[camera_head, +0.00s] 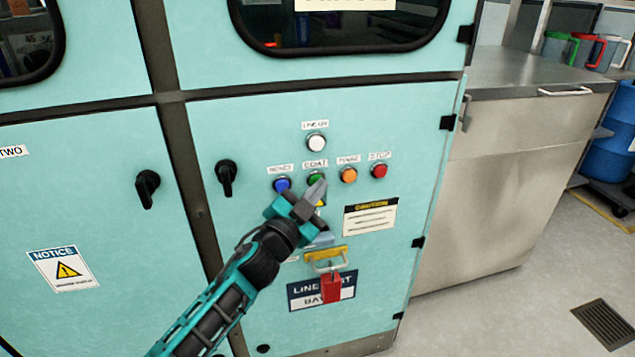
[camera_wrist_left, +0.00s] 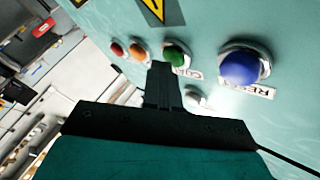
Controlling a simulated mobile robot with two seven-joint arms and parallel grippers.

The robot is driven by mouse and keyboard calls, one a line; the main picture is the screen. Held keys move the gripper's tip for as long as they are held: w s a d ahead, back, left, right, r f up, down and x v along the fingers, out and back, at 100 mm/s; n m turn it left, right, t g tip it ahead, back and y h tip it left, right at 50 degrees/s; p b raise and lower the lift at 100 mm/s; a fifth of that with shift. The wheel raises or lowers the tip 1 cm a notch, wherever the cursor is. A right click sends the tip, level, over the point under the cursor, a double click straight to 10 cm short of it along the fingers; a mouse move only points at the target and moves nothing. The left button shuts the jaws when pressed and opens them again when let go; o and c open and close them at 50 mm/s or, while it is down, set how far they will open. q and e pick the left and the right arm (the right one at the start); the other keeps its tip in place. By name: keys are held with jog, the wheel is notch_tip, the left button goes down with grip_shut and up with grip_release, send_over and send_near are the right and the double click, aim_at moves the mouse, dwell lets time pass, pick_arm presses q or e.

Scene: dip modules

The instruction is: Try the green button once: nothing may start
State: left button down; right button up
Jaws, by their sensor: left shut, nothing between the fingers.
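The green button (camera_head: 316,179) sits under the label COAT on a teal cabinet panel (camera_head: 250,125), between a blue button (camera_head: 282,184) and an orange button (camera_head: 348,175). My left gripper (camera_head: 318,187) is shut and empty, its fingertips just in front of the green button's lower edge. In the left wrist view the shut fingers (camera_wrist_left: 160,72) point at the panel near the green button (camera_wrist_left: 177,54). I cannot tell whether they touch it. The white lamp (camera_head: 316,142) above, labelled LINE ON, looks unlit. My right gripper is not in view.
A red button (camera_head: 379,171) is right of the orange one. Below are a yellow hasp (camera_head: 326,254) and a red padlock (camera_head: 331,287), near my forearm. Black handles (camera_head: 226,177) stick out at left. A steel counter (camera_head: 520,150) stands at right.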

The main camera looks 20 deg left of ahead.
pick_arm(q)
jog(key=shift+s+d, duration=0.45)
jog(key=shift+s, duration=0.25)
jog(key=s+d, duration=0.1)
jog(key=s, duration=0.1)
jog(key=s+d+p, duration=0.1)
jog(key=s, duration=0.1)
jog(key=shift+d, duration=0.4)
dwell(0.7)
